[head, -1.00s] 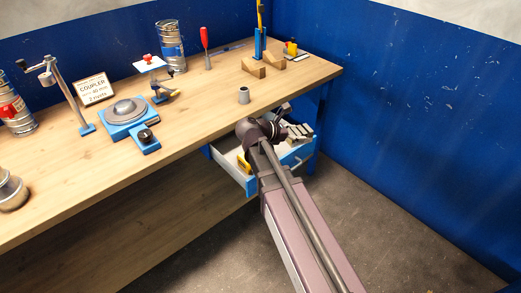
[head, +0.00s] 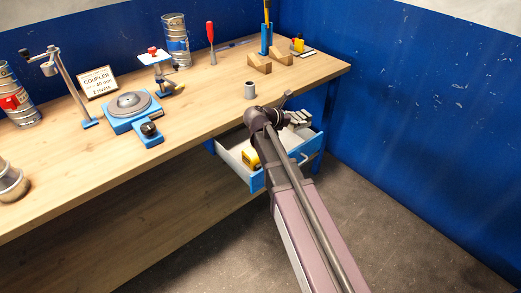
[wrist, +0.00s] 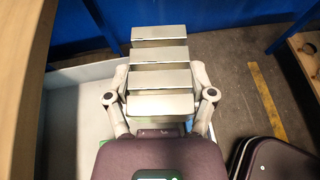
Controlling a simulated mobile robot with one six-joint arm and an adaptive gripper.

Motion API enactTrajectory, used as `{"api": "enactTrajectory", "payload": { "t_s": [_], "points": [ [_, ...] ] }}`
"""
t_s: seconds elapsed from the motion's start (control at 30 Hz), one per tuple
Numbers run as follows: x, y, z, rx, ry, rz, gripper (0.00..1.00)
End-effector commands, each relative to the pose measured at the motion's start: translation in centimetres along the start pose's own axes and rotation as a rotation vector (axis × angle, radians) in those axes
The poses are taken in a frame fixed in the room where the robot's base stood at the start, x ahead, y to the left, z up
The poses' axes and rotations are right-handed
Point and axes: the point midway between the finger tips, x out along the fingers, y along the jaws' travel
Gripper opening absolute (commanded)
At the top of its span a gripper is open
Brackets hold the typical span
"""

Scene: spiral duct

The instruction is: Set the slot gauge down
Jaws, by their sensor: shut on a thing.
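The slot gauge (wrist: 159,55) shows in the wrist view as a row of several pale metal bars with gaps between them. My gripper (wrist: 160,88) is shut on it, with one finger on each side of the nearer bars. In the head view the gauge (head: 299,118) appears above the right part of the open drawer, beside the bench edge. It seems to be held up, but its exact height over the drawer is hard to tell. My wrist hides part of the gripper there.
The open drawer (head: 258,181) has a blue front and holds a yellow object (head: 250,159). Bench room around the cup is clear.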

Motion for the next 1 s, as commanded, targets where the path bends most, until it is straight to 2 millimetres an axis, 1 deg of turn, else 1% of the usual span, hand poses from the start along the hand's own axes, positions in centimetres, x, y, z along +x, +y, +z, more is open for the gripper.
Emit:
{"api": "enactTrajectory", "payload": {
  "t_s": [0.03, 0.1, 0.2, 0.3, 0.4, 0.77, 1.0],
  "points": [
    [1.1, 1.9, -0.6, -0.009, -0.002, 0.022, 0.10],
    [2.0, 3.5, -0.8, -0.023, -0.003, 0.055, 0.10],
    [3.0, 5.4, -1.0, -0.037, -0.005, 0.093, 0.10],
    [3.6, 6.4, -1.0, -0.048, -0.007, 0.117, 0.10],
    [3.7, 6.8, -1.0, -0.051, -0.008, 0.126, 0.10],
    [3.7, 6.8, -1.0, -0.052, -0.009, 0.128, 0.10],
    [4.1, 6.8, -2.2, -0.052, -0.009, 0.128, 0.10]
  ]
}}
